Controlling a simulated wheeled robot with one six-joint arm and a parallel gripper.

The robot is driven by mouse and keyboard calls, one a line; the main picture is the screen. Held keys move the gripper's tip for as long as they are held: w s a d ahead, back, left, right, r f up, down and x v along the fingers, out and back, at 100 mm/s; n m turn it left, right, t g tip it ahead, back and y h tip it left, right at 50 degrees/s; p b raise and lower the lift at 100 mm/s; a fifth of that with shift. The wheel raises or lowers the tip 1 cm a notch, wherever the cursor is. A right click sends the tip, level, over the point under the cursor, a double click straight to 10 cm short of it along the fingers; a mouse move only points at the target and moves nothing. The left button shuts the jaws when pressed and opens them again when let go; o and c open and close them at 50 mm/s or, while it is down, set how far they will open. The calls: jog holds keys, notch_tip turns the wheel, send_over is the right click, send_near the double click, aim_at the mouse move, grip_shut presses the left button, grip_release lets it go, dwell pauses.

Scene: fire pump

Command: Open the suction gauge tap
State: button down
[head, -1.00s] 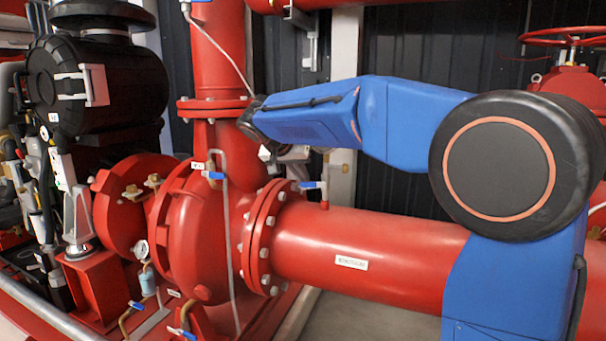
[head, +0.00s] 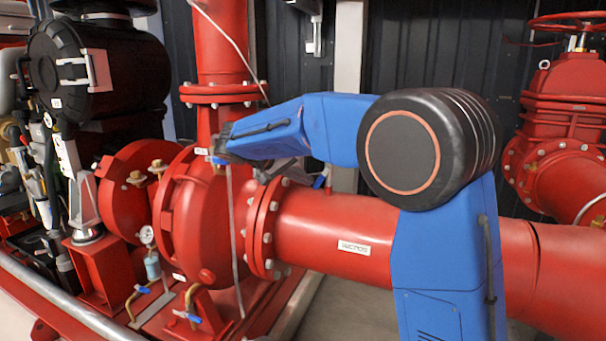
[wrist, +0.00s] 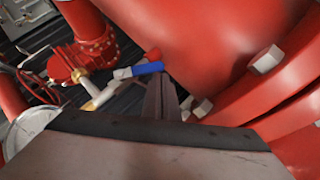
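A small tap with a blue lever (wrist: 148,68) shows in the wrist view, on a red stub beside a large red pipe. Its pale and brass body runs down to the left. In the head view a blue tap lever (head: 320,182) shows on top of the red suction pipe (head: 345,225), partly behind my arm. My gripper's two narrow grey fingers (wrist: 163,98) are close together, just below the blue lever in the wrist view, with nothing seen between them. I cannot tell whether they touch the lever.
A bolted flange (head: 265,230) joins the pipe to the red pump casing (head: 195,215); its bolts are near my fingers in the wrist view. Another blue-handled tap (head: 218,160) is at the casing. A large red valve (head: 565,120) stands at the right.

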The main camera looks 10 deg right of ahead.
jog(key=shift+s+d+f, duration=0.25)
jog(key=shift+d+f, duration=0.1)
jog(key=shift+f, duration=0.35)
jog(key=shift+r, duration=0.15)
jog(key=shift+r, duration=0.65)
jog(key=v, duration=1.7)
jog(key=shift+a, duration=0.15)
jog(key=shift+r, duration=0.1)
